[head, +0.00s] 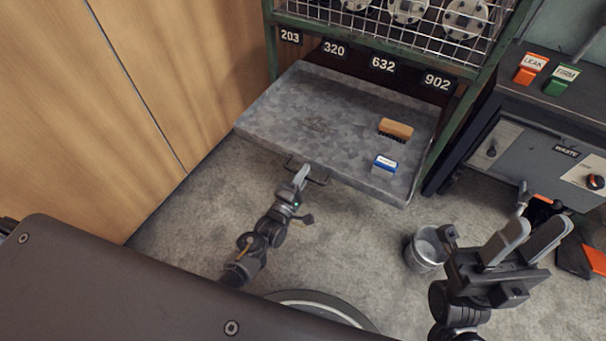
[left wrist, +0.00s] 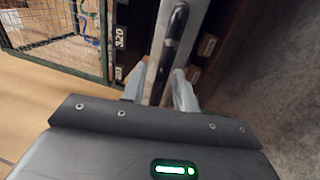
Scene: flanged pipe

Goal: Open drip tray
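The drip tray (head: 285,112) is a wide, flat, mottled grey metal tray at floor level under the green rack. It stands out well in front of the rack. Its dark bar handle (head: 318,177) is on the front edge; the handle also shows in the left wrist view (left wrist: 177,25). My left gripper (head: 301,175) is at the handle. In the left wrist view its two pale fingers (left wrist: 160,84) stand apart on either side of the bar, with some gap showing; firm contact cannot be seen. My right gripper (head: 528,240) is open and empty, off to the right of the tray.
A wooden brush (head: 396,129) and a blue-and-white box (head: 384,164) rest on the tray's right part. A metal bucket (head: 425,252) stands on the floor near my right gripper. A grey cabinet (head: 540,150) is on the right, a wooden wall (head: 150,80) on the left.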

